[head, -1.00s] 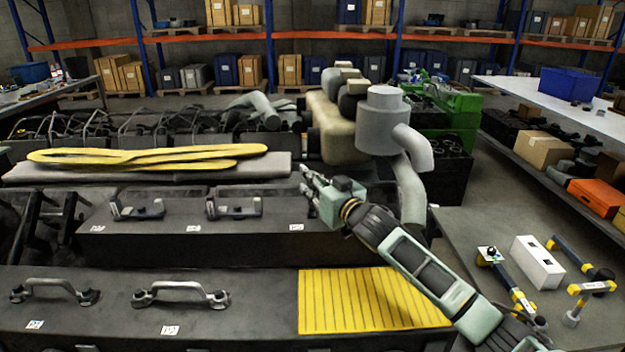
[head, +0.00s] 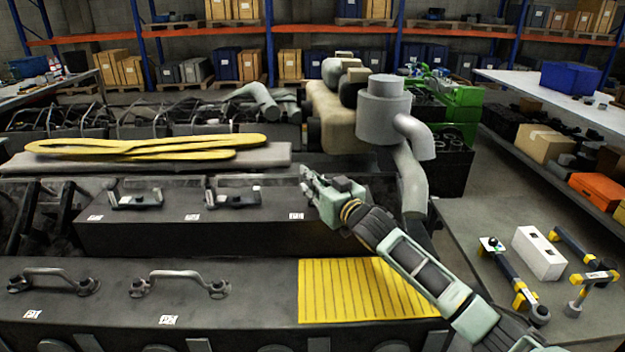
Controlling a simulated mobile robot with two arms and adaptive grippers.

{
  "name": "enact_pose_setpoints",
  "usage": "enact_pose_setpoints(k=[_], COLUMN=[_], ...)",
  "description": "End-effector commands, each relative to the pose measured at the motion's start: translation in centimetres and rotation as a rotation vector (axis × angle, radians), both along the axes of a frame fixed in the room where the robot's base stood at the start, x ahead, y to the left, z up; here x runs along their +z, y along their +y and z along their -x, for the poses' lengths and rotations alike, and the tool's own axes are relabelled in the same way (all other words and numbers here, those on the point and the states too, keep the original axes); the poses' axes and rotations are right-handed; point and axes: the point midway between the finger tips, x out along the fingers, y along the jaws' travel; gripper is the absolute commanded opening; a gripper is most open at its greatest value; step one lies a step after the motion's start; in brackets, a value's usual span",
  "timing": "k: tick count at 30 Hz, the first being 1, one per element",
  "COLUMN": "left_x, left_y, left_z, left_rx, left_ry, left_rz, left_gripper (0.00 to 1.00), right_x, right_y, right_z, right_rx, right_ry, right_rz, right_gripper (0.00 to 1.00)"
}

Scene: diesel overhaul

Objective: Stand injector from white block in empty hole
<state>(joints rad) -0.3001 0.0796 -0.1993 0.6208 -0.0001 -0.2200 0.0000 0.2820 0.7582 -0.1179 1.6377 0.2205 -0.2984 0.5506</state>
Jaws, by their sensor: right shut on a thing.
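The white block (head: 540,252) lies at the right on the grey surface, with small dark openings in its top. My right gripper (head: 305,181) is over the right end of the middle dark engine row (head: 250,228), above a white label (head: 296,216). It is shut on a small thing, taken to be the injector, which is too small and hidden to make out. Two clamps (head: 135,200) (head: 232,198) sit on this row, further left. The empty hole cannot be made out near the gripper. My left gripper is not in view.
A yellow ribbed mat (head: 365,292) lies on the front row, beside metal handles (head: 180,284). A grey exhaust pipe (head: 412,185) stands right of my gripper. Yellow-ended tools (head: 510,270) lie around the white block. Yellow slings (head: 150,148) lie behind.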

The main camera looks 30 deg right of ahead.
Motion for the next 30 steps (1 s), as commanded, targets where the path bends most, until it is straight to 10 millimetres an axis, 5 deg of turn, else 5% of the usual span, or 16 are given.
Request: enact_pose_setpoints(k=[17,18,25,30], left_x=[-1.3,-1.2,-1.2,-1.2], left_y=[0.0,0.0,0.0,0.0], left_z=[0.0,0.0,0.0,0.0], left_rx=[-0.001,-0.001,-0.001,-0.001], left_ry=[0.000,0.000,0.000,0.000], left_rz=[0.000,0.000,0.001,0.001], left_gripper=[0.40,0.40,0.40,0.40], right_x=[-2.0,-1.9,-2.0,-2.0], right_y=[0.0,0.0,0.0,0.0], right_z=[0.0,0.0,0.0,0.0], right_rx=[0.001,0.001,0.000,0.000], right_ry=[-0.004,-0.004,-0.001,0.000], right_rz=[-0.001,-0.001,-0.001,-0.001], right_gripper=[0.00,0.18,0.38,0.38])
